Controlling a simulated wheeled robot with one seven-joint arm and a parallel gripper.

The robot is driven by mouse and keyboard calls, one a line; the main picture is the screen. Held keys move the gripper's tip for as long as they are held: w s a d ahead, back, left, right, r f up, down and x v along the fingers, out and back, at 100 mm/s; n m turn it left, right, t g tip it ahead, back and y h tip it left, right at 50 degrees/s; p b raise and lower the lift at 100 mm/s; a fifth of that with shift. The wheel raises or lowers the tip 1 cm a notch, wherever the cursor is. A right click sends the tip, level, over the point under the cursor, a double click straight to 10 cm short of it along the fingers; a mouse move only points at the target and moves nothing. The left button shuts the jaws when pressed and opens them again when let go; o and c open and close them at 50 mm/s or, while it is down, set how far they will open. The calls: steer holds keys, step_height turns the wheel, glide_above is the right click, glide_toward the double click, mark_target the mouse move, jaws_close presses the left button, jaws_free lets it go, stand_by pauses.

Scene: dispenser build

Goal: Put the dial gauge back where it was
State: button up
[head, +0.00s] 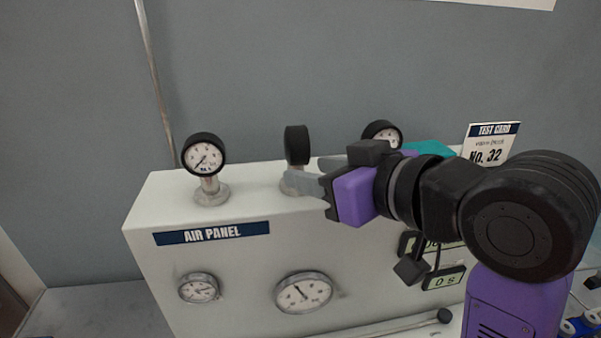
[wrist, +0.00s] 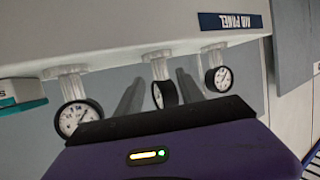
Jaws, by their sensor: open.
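Several dial gauges are in view. Three stand on stems along the top of the white air panel (head: 158,208): the left gauge (head: 204,156) and the partly hidden right gauge (head: 384,131) show their faces, while the middle gauge (head: 297,142) is turned edge-on, dark rim showing. In the wrist view, which is upside down, the middle gauge (wrist: 164,94) shows its face obliquely and stands on a pale stem. My gripper (head: 304,172) is open at the middle gauge's stem. In the wrist view its fingers appear either side of that gauge; contact cannot be told.
Two more gauges, a small one (head: 199,288) and a larger one (head: 304,292), sit on the panel front. A test card (head: 488,146) and a teal object (head: 430,148) are at the right, near the right gauge. A grey wall (head: 80,130) stands behind.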

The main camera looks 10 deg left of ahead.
steer(key=v, duration=0.7)
steer(key=shift+b, duration=0.35)
steer(key=shift+s+d, duration=0.1)
